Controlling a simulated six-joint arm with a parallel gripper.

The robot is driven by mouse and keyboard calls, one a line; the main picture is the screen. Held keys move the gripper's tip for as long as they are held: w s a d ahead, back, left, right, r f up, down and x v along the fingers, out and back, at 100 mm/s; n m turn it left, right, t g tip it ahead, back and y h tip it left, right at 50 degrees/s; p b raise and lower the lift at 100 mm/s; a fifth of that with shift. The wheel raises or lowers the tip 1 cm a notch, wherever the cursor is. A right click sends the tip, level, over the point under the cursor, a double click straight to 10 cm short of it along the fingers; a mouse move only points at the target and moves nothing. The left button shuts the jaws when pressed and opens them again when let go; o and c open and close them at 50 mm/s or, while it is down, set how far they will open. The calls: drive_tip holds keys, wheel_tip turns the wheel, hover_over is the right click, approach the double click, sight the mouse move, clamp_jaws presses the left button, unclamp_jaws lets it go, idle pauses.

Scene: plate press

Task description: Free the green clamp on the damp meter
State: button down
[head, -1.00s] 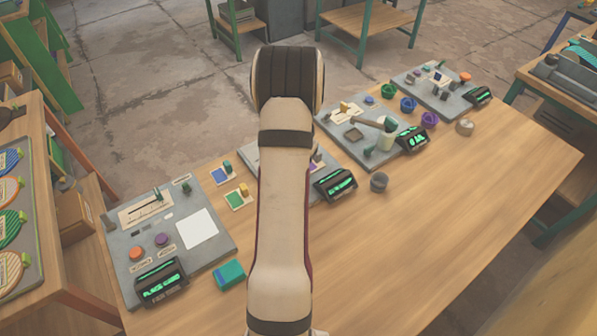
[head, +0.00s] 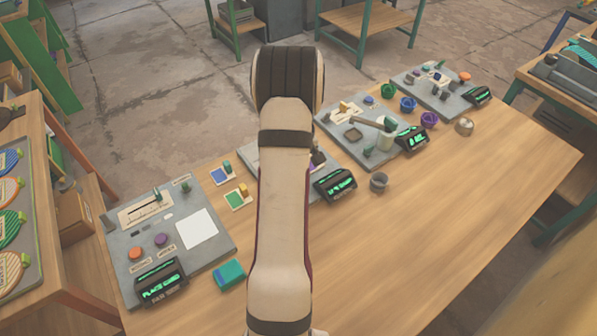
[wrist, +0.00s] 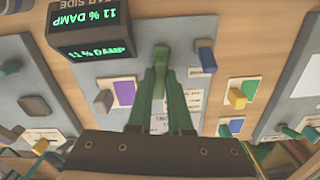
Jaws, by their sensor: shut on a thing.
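The damp meter is a grey plate (wrist: 120,92) with a dark display box (wrist: 90,30) reading "11 % DAMP" in green in the wrist view. The green clamp (wrist: 161,56) stands out from the plate as a green lever. My gripper (wrist: 160,82) has its green fingers on either side of the lever and is shut on it. The clamp's lower part is hidden between the fingers. In the head view my arm covers the gripper, the clamp and much of the meter; its display box (head: 335,185) shows at the arm's right.
In the head view, other stations stand left (head: 190,258) and right (head: 345,138). The table front at right is clear.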

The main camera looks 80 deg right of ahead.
drive_tip(key=n, duration=0.6)
drive_tip(key=shift+n, duration=0.3)
idle(0.4)
drive_tip(key=c, duration=0.8)
unclamp_jaws()
drive_tip(key=shift+c, duration=0.2)
wheel_tip(320, 180, up, 16)
drive_tip(key=shift+f, duration=0.1)
